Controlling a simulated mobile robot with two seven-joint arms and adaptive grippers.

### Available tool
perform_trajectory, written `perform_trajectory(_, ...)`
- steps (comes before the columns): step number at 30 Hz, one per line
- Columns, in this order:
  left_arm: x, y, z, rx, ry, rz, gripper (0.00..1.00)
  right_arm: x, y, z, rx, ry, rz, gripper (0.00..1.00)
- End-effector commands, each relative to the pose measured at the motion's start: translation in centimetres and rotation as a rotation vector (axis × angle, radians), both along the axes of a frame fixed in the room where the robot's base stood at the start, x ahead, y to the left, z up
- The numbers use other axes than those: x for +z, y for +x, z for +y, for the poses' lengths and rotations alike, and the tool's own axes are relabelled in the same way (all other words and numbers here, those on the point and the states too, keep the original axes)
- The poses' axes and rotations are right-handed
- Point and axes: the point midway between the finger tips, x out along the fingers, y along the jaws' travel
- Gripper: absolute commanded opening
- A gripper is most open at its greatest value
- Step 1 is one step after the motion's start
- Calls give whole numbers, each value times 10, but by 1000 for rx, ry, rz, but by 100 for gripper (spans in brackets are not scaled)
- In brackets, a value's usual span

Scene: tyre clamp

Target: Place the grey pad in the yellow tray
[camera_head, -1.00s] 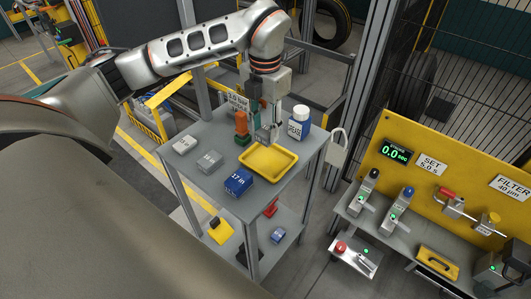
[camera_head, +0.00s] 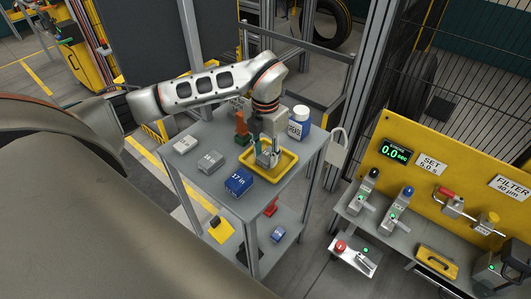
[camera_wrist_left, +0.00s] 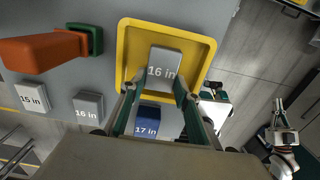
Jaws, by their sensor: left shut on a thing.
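The yellow tray (camera_head: 286,168) lies on the top shelf of a grey cart; its rim also shows in the wrist view (camera_wrist_left: 122,45). My left gripper (camera_head: 266,158) points down into the tray. It is shut on a grey pad marked "16 in" (camera_wrist_left: 165,60), with one finger on each side. The pad is inside the tray's outline; I cannot tell whether it touches the tray floor. In the head view the fingers largely hide it.
A second grey pad marked "16 in" (camera_head: 210,161), a pale "15 in" pad (camera_head: 185,145) and a blue "17 in" pad (camera_head: 238,182) lie left of the tray. An orange-and-green piece (camera_head: 242,124) and a blue-and-white bottle (camera_head: 299,122) stand behind.

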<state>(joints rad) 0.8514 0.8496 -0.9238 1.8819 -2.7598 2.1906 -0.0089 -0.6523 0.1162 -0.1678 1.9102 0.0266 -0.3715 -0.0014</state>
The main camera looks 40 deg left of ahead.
Motion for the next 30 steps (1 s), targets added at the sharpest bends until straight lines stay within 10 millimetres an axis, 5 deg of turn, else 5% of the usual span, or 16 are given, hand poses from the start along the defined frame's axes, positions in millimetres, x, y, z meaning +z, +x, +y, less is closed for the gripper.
perform_trajectory(4, -2, 0, 0, 0, 0, 0, 5, -2, -1, 0, 1, 0, 1, 0)
perform_trajectory(5, -2, 0, 0, 0, 0, 1, 39, -1, -1, 1, 1, 1, 1, 0)
perform_trajectory(6, -2, 0, 0, 0, 0, 1, 48, -1, -1, 1, 2, 1, 2, 0)
perform_trajectory(20, 5, 1, 0, 0, 0, -2, 48, -2, -3, 2, 10, -2, 3, 0)
perform_trajectory(30, 60, 2, 1, 0, 2, -5, 48, -3, 0, 5, 13, 4, -6, 0)
